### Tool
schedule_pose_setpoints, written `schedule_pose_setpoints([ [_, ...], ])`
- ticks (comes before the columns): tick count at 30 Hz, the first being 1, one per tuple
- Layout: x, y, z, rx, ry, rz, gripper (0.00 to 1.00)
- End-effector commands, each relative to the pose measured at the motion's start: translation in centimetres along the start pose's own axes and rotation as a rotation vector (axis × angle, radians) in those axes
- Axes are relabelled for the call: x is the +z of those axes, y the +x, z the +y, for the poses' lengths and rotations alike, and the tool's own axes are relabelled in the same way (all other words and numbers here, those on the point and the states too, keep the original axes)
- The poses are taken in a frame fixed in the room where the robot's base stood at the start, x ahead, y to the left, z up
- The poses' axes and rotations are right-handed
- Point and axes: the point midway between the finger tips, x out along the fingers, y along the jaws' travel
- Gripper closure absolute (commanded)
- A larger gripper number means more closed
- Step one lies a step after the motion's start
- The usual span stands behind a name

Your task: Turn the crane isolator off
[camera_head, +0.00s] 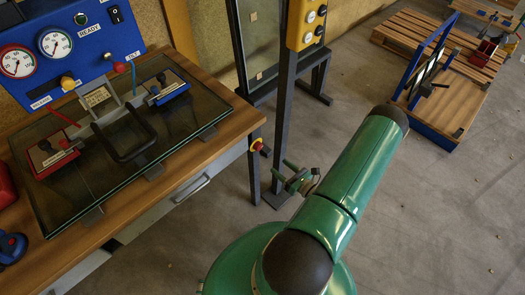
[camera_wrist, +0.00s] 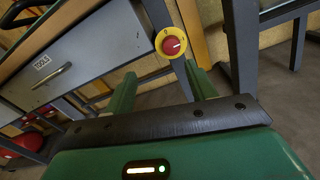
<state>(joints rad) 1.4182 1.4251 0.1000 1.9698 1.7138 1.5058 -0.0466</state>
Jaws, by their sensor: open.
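A red rotary knob on a round yellow plate, which looks like the isolator (camera_head: 257,145), is at the right front corner of the workbench, by the leg. It also shows in the wrist view, top centre (camera_wrist: 172,45), with a small pale mark towards the right of its red face; the plate's lettering is too small to read surely. My gripper (camera_head: 286,172) is to the right of the knob in the head view, apart from it. In the wrist view its two green fingers (camera_wrist: 160,70) are spread and empty, with the knob beyond and between their tips.
A dark post (camera_head: 281,110) with a yellow button box (camera_head: 305,25) stands close behind my gripper. A drawer (camera_wrist: 75,60) is left of the knob.

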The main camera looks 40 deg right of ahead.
Motion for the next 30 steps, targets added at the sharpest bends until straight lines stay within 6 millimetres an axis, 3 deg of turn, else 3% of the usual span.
schedule_pose_setpoints([
  [4, -1.7, -1.1, -0.7, -0.08, 0.043, -0.021, 0.44],
  [8, -1.8, -0.4, -0.9, -0.088, 0.046, -0.024, 0.44],
  [24, -1.6, 9.5, -1.6, -0.083, 0.043, -0.022, 0.44],
  [30, -1.5, 11.9, -1.9, -0.084, 0.045, -0.021, 0.44],
])
